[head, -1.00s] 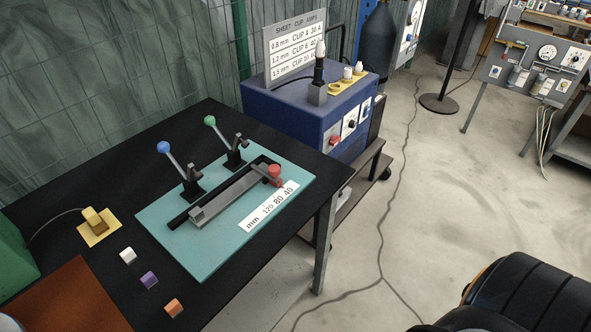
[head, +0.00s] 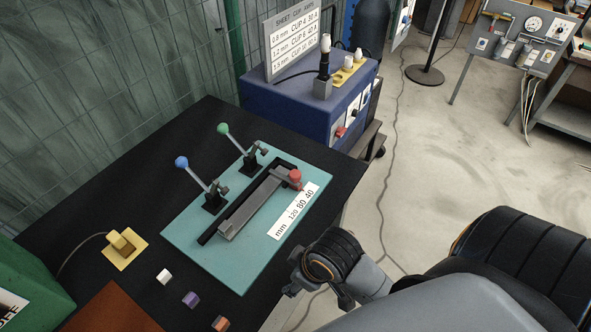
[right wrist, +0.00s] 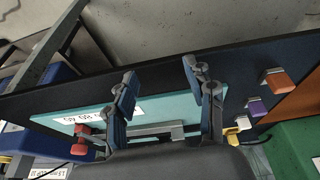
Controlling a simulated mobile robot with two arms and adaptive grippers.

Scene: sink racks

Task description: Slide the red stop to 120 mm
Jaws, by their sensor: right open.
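The red stop (head: 294,177) is at the far right end of a grey slide rail (head: 252,208) on a teal plate (head: 236,273), near the 40 end of the white scale label (head: 293,212) marked mm 120 80 40. It also shows at the lower left of the right wrist view (right wrist: 80,146). My right gripper (head: 312,291) is past the plate's front right edge, apart from the stop. In the right wrist view its two fingers (right wrist: 158,84) are spread and empty. My left gripper is in neither view.
A blue-knobbed lever (head: 200,182) and a green-knobbed lever (head: 240,146) stand behind the rail. White, purple (head: 190,299) and orange blocks lie at the table's front. A yellow switch (head: 123,246) is at left, a blue box (head: 300,105) beyond the table.

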